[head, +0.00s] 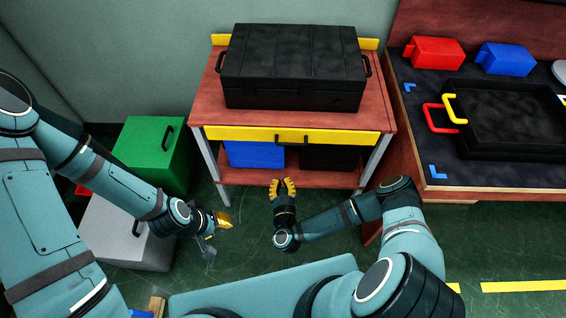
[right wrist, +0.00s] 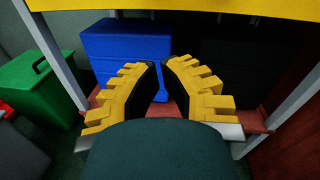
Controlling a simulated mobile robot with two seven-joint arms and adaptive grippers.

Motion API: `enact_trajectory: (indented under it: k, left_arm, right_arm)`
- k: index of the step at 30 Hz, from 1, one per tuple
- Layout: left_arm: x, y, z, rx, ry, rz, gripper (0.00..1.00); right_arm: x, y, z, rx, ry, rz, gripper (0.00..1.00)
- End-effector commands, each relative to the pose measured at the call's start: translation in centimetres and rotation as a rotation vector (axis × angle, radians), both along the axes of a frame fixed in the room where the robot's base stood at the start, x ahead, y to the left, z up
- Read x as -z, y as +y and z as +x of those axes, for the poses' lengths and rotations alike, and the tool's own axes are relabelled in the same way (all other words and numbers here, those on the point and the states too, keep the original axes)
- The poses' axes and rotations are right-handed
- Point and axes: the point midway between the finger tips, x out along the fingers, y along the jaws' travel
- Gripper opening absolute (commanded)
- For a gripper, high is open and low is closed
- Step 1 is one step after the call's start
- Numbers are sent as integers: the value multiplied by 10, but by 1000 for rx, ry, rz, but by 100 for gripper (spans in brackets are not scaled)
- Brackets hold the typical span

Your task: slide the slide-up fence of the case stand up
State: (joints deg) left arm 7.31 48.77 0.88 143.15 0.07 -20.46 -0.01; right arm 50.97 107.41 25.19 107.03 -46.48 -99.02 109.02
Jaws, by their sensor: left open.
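The case stand (head: 205,100) is a red wooden stand with grey legs. Its yellow slide-up fence (head: 235,134) lies across the front, below the top's front edge, with a black handle (head: 292,139) at its middle. In the right wrist view the fence (right wrist: 200,8) shows only as a yellow strip along the top; its handle is out of that view. My right gripper (head: 283,183) is open and empty, below and in front of the handle, apart from it. It also shows in the right wrist view (right wrist: 161,75). My left gripper (head: 218,228) is open and empty, lower left of the stand.
A black case (head: 295,65) lies on the stand. A blue box (head: 255,155) and a black box (head: 328,158) sit on its lower shelf. Green (head: 145,150) and grey (head: 115,235) boxes stand at left. A table (head: 480,190) with a black tray (head: 510,145) is at right.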

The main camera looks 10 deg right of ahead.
Motion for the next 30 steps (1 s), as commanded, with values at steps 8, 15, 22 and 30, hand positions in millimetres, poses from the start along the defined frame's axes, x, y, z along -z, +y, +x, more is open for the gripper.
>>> enact_trajectory:
  k: [8,15,22,30]
  left_arm:
    - [6,0,0,2,0,-1,37]
    - [5,0,0,2,0,-1,37]
    - [7,0,0,1,0,0,37]
    - [15,0,1,1,-3,1,37]
  right_arm:
    - [7,-14,-8,121,-86,147,0]
    - [6,-13,-8,120,-86,147,0]
    - [6,-17,4,119,-88,144,0]
    - [5,-30,51,119,-88,143,0]
